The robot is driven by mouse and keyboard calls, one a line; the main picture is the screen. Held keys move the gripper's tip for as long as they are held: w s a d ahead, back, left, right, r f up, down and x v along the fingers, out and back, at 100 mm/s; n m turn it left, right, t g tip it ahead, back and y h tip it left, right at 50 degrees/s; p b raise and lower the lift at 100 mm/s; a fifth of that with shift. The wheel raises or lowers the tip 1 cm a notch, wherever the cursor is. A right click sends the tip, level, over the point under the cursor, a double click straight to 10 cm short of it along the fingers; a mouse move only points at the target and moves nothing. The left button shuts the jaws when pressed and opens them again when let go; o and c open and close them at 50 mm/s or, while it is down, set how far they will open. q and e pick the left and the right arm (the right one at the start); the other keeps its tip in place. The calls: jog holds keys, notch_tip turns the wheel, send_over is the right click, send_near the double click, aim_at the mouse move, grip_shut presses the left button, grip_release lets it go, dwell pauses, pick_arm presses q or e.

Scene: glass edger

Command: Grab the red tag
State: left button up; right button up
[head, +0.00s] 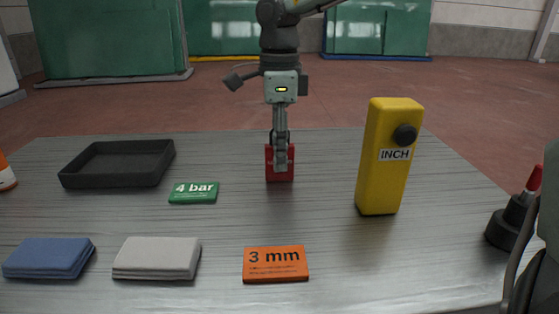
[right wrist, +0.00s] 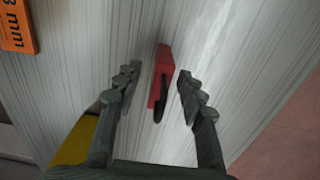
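The red tag (head: 280,176) is at the back middle of the table, partly hidden behind my right gripper (head: 281,160) in the head view. In the right wrist view, the red tag (right wrist: 164,65) has a black strip or loop on its near part. My right gripper (right wrist: 156,80) is open there, with one finger on each side of the tag and a visible gap to both fingers. It points down over the tag. My left gripper is not in view.
A yellow INCH box (head: 385,160) stands right of the tag. A green 4 bar tag (head: 194,192) and a black tray (head: 118,183) lie left. In front are an orange 3 mm tag (head: 275,264), a grey cloth (head: 157,258) and a blue cloth (head: 47,258). A red-tipped black bottle (head: 510,220) stands far right.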

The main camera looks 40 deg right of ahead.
grip_shut()
